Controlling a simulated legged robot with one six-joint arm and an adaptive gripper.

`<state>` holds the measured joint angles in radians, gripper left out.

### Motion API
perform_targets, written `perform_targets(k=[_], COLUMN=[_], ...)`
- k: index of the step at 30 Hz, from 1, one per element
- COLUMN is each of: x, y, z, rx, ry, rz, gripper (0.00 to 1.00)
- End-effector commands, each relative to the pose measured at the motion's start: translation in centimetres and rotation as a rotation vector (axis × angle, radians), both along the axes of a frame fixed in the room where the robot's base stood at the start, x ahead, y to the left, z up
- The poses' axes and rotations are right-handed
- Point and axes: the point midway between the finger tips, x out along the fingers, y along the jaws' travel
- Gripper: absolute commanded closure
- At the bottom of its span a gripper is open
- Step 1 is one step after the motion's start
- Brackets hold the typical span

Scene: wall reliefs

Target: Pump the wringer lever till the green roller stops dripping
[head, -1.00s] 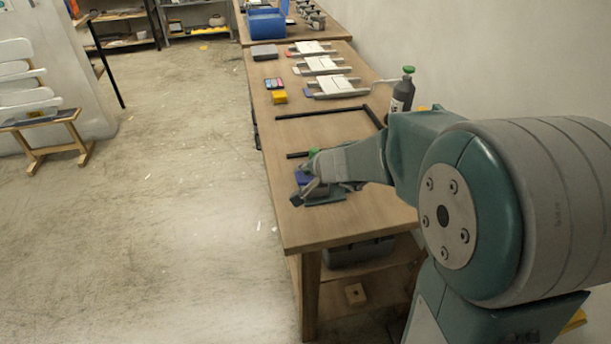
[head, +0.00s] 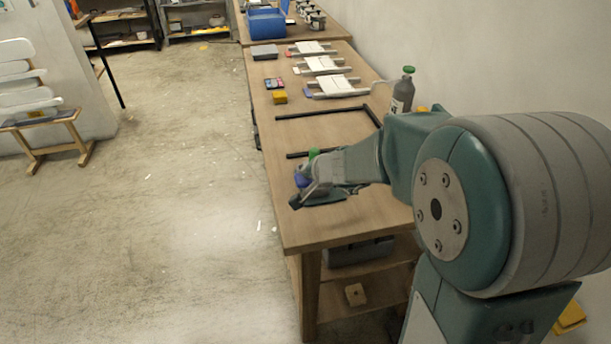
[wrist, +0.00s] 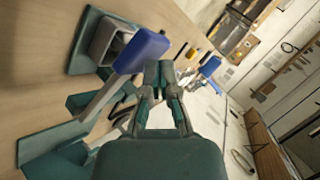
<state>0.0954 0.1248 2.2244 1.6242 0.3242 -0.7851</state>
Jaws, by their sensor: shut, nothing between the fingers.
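The wringer sits at the table's near end, mostly hidden behind my gripper in the head view. In the wrist view its teal base (wrist: 88,45), grey lever arm (wrist: 100,100) and blue lever handle (wrist: 142,50) show. My gripper (wrist: 158,72) is shut and empty, with its tips just right of the blue handle; I cannot tell whether they touch it. In the head view my gripper (head: 306,193) is beside the blue handle (head: 300,178). A green part (head: 313,153), perhaps the roller, shows behind my wrist. No drips can be made out.
A black frame (head: 322,113) lies on the wooden table (head: 300,230) beyond the wringer. A grey bottle with a green cap (head: 402,95) stands near the wall. White frames, a yellow block (head: 279,97) and a blue bin (head: 266,23) are farther back.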

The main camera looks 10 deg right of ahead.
Motion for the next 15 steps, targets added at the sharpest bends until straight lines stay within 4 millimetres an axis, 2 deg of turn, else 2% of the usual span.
perform_targets(k=[15], x=[-0.01], y=[0.16], z=[-0.54], rx=[-0.001], ry=[0.000], rz=[0.001], gripper=[1.00])
